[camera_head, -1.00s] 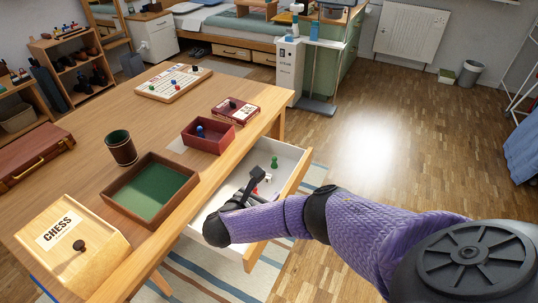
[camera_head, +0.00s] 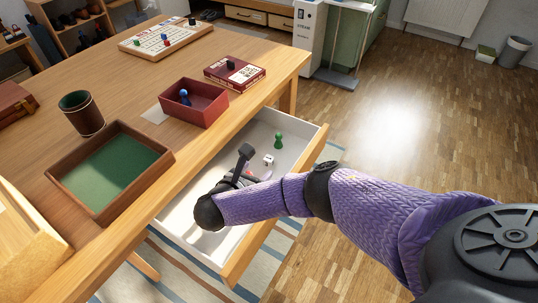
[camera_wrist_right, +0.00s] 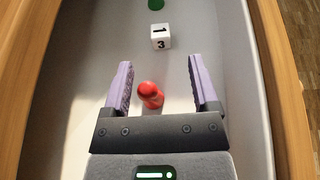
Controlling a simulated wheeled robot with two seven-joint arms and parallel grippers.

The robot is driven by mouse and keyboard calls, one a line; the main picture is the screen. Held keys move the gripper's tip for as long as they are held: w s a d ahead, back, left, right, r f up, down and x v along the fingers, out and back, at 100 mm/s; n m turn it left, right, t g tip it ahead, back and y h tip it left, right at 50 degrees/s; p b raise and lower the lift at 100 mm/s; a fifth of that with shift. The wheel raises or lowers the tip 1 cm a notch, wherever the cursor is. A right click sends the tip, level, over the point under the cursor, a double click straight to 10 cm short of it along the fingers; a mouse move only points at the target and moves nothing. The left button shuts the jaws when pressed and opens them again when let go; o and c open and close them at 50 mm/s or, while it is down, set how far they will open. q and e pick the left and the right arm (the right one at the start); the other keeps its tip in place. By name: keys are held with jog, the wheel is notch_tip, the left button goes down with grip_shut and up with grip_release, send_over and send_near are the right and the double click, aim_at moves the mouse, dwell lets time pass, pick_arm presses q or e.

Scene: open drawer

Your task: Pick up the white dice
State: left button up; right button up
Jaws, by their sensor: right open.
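The white dice (camera_head: 268,160) lies in the open white drawer (camera_head: 203,248). In the right wrist view the dice (camera_wrist_right: 161,36) shows the numbers 1 and 3 and sits beyond my fingertips, roughly midway between them sideways. My right gripper (camera_wrist_right: 160,80) is open inside the drawer, with nothing held. A red pawn (camera_wrist_right: 150,94) is in the space between its fingers in that view; whether it touches them I cannot tell. In the head view my right gripper (camera_head: 246,170) reaches toward the dice from the front left. My left gripper is not in view.
A green pawn (camera_head: 279,141) stands in the drawer just beyond the dice. The drawer walls stand close on both sides. On the table are a green-lined tray (camera_head: 160,172), a red box (camera_head: 222,112) with a blue pawn, and a dice cup (camera_head: 84,120).

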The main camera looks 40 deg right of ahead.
aim_at(267, 160)
jog(key=b+x, duration=0.3)
jog(key=x, duration=0.3)
jog(key=shift+f+b, duration=0.25)
jog(key=shift+b, duration=0.15)
jog(key=shift+w+d, duration=0.1)
jog(key=shift+d, duration=0.1)
jog(key=shift+r, duration=0.25)
jog(key=c, duration=0.9)
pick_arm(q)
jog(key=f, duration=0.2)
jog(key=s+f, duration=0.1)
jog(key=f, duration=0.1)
pick_arm(e)
grip_shut()
